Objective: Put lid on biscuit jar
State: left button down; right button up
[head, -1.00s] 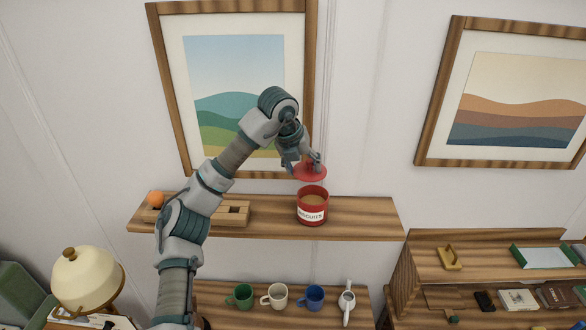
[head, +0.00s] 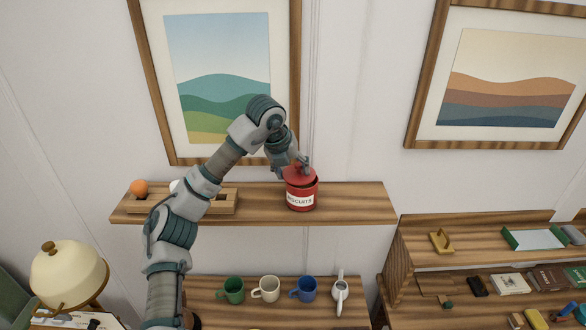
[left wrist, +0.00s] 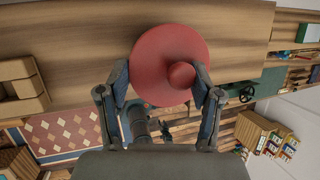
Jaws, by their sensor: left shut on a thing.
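The red biscuit jar (head: 301,200), with a white "BISCUITS" label, stands upright on the wooden wall shelf (head: 350,203). The red lid (head: 297,174) is at the jar's mouth and hides most of the opening. I cannot tell whether it is fully seated or slightly raised. My left gripper (head: 301,163) comes down from above and is shut on the lid's knob. In the left wrist view the round lid (left wrist: 160,50) and its knob (left wrist: 181,75) show between the fingers, and the jar is hidden behind the lid. My right gripper is in neither view.
A wooden holder (head: 222,202) with an orange ball (head: 139,188) is on the shelf's left, partly behind my arm. The shelf right of the jar is clear.

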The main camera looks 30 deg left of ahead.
pick_arm(q)
jog(key=shift+d, duration=0.15)
jog(key=shift+d+r, duration=0.15)
jog(key=shift+d, duration=0.5)
jog(key=shift+s+a, duration=0.1)
jog(key=shift+a, duration=0.7)
jog(key=shift+d, duration=0.4)
jog(key=shift+d+r+p, duration=0.15)
jog(key=shift+d+p, duration=0.15)
jog(key=shift+p, duration=0.05)
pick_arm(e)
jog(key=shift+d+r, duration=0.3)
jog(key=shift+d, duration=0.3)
pick_arm(q)
jog(key=shift+a, duration=0.15)
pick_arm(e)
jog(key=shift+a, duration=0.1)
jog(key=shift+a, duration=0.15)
